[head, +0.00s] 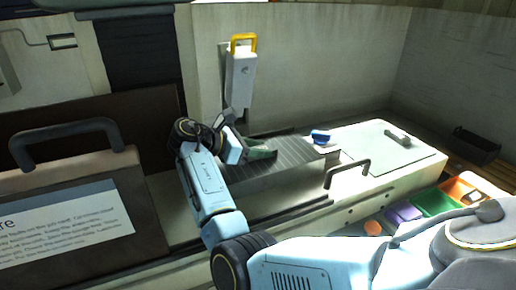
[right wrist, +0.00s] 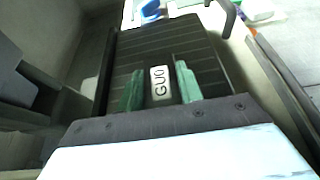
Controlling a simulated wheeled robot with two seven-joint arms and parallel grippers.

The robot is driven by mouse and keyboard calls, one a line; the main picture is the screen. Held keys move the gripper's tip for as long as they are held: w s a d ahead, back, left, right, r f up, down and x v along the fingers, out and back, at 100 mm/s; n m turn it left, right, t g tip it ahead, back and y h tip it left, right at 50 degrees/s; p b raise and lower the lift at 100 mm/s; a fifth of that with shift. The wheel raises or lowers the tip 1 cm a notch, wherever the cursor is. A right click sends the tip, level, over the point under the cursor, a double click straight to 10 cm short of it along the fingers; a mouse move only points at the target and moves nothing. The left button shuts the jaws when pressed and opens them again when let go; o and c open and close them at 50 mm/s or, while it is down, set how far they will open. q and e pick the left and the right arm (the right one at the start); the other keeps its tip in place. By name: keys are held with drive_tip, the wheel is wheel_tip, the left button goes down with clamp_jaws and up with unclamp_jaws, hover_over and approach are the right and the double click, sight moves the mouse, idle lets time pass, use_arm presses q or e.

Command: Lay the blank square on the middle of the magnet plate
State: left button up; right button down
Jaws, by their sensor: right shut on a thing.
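The blank (right wrist: 160,82) is a small pale block with dark lettering. In the right wrist view it sits between the two green fingers of my right gripper (right wrist: 160,90), which is shut on it. The magnet plate (right wrist: 150,45) is dark with fine stripes and lies behind and around the held blank. The blank cannot be made out there. Whether it touches the plate cannot be told. My left gripper is not in view.
A blue object (head: 320,136) is at the plate's far right end. A white gauge-like unit with a yellow handle (head: 241,68) hangs behind. Coloured bins (head: 436,202) are at right.

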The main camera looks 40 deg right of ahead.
drive_tip(key=c, duration=0.9)
unclamp_jaws()
drive_tip(key=shift+f, duration=0.1)
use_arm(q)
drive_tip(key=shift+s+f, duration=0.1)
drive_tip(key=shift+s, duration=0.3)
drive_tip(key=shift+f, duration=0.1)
use_arm(e)
drive_tip(key=shift+a+r, duration=0.1)
drive_tip(key=shift+r, duration=0.1)
drive_tip(key=p+v, duration=0.1)
drive_tip(key=v, duration=0.5)
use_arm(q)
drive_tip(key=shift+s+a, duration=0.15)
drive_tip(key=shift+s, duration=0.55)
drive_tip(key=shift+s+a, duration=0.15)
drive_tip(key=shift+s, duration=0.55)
use_arm(e)
drive_tip(key=shift+w+a+r, duration=0.15)
drive_tip(key=shift+a+r, duration=0.15)
drive_tip(key=shift+a, duration=0.25)
